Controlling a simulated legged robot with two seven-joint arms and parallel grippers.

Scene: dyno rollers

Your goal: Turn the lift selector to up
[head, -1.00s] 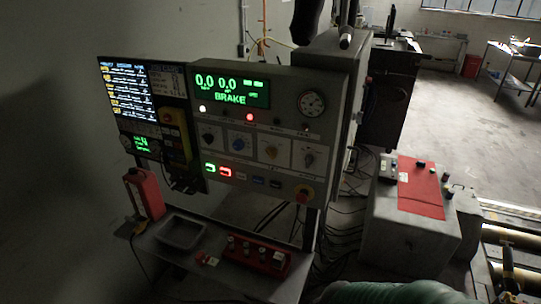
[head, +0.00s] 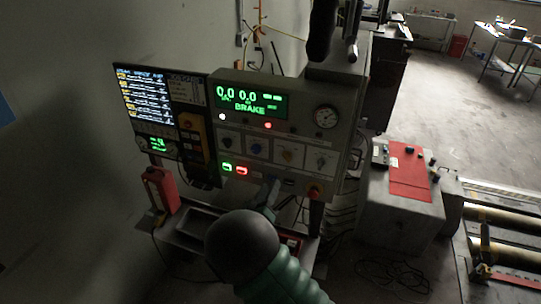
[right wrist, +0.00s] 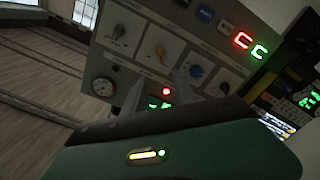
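The control panel (head: 340,100) carries a row of rotary selectors: a dark one (head: 228,144), a blue one (head: 256,148), a yellow-orange one (head: 287,154) and a grey one (head: 320,162). Their labels are too small to read, so I cannot tell which is the lift selector. In the right wrist view the panel appears upside down, with the grey (right wrist: 118,32), yellow-orange (right wrist: 158,50) and blue (right wrist: 196,71) knobs visible. My right gripper (head: 268,192) is below the selector row, apart from the knobs; in the right wrist view its fingers (right wrist: 160,92) are spread and empty. My left gripper is out of view.
Lit green and red buttons (head: 234,169) and a red emergency stop (head: 315,190) sit below the selectors. A round gauge (head: 326,117) is above. A shelf with a grey tray (head: 190,222) and a red device (head: 160,189) lies below. A grey cabinet (head: 400,215) stands right.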

